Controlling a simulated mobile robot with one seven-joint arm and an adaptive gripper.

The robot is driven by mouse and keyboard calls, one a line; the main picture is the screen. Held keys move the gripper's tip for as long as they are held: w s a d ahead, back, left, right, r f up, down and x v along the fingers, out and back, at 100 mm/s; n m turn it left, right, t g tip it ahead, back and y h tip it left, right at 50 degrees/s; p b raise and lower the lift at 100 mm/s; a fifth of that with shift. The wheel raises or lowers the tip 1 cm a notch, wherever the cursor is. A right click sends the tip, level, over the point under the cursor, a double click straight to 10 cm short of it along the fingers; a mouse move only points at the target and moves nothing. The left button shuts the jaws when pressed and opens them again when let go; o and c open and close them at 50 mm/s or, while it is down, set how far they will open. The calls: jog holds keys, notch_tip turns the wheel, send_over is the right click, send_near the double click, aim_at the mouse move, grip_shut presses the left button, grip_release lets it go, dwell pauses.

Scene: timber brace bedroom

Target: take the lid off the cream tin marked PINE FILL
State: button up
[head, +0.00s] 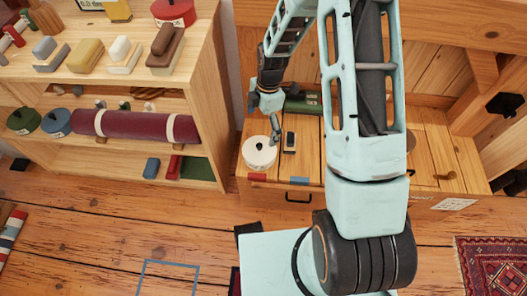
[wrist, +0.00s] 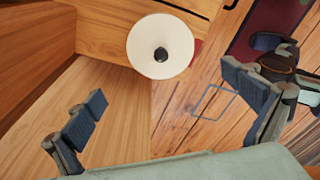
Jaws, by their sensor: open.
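A round cream tin (head: 259,153) with a black knob on its lid stands at the left end of the wooden bench. Its marking is too small to read. In the wrist view the cream lid (wrist: 160,47) with its black knob shows from above, seated, ahead of the fingers. My gripper (head: 284,112) is above the bench, just beyond and to the right of the tin in the head view. In the wrist view my gripper (wrist: 163,85) has its two fingers wide apart, with nothing between them. The fingers appear clear of the tin.
A dark oblong item (head: 290,141) lies on the bench right of the tin. The wooden shelf unit (head: 212,92) stands close on the left. A blue outlined square (head: 168,279) marks open floor.

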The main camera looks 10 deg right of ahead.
jog(key=b, duration=0.1)
send_over(259, 145)
jog(key=f, duration=0.5)
jog(key=shift+w+d, duration=0.1)
jog(key=shift+d, duration=0.1)
jog(key=f+b, duration=0.1)
jog(key=f, duration=0.1)
jog(key=f+b, duration=0.1)
jog(key=f, duration=0.2)
jog(key=shift+s+a+f, duration=0.15)
jog(key=shift+s+f, duration=0.05)
jog(key=shift+f, duration=0.15)
jog(key=shift+r, duration=0.1)
grip_shut()
